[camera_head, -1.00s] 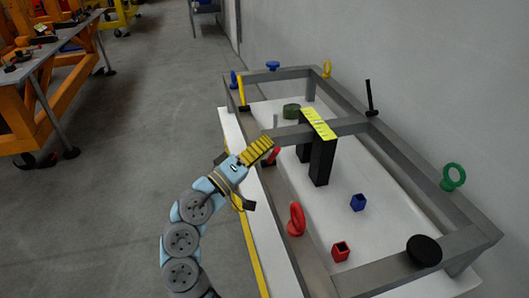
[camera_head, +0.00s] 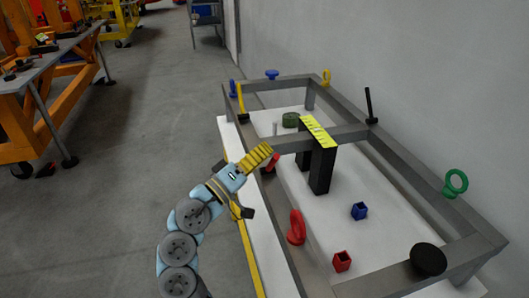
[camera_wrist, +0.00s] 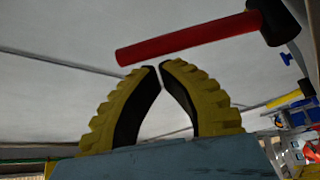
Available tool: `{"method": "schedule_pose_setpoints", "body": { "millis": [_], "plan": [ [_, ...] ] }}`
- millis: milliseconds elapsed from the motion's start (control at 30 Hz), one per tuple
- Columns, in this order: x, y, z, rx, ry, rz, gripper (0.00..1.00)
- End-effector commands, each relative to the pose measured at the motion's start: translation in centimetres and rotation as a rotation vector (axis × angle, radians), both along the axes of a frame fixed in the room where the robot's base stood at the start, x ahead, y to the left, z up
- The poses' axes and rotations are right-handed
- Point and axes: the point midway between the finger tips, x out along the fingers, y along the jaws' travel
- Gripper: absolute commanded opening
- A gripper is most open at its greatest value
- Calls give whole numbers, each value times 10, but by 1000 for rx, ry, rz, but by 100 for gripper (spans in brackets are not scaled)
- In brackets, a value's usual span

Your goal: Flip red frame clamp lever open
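The red clamp lever (camera_head: 271,163) sits on the near long rail of the grey metal frame (camera_head: 345,285). In the wrist view the red lever (camera_wrist: 188,38) is a straight bar slanting up to a black pivot block (camera_wrist: 279,20) at the upper right. My gripper (camera_head: 268,149) is beside the lever in the head view, partly overlapping it. In the wrist view its ribbed yellow fingers (camera_wrist: 160,67) have their tips nearly together, just below the lever's left part, with nothing between them. I cannot tell whether the tips touch the lever.
A larger red ring handle (camera_head: 297,228) stands on the same rail. Small red (camera_head: 341,261) and blue (camera_head: 359,211) cubes lie on the white base. Open floor is at left.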

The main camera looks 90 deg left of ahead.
Motion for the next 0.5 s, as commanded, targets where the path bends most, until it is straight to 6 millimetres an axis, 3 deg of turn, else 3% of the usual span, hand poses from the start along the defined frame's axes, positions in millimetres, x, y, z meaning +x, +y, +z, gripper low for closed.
{"method": "schedule_pose_setpoints", "body": {
  "millis": [300, 500],
  "plan": [
    [-5, 14, 21, 2, -1, -14, 0],
    [-20, -1, 13, -2, 1, -13, 0]
  ]
}}
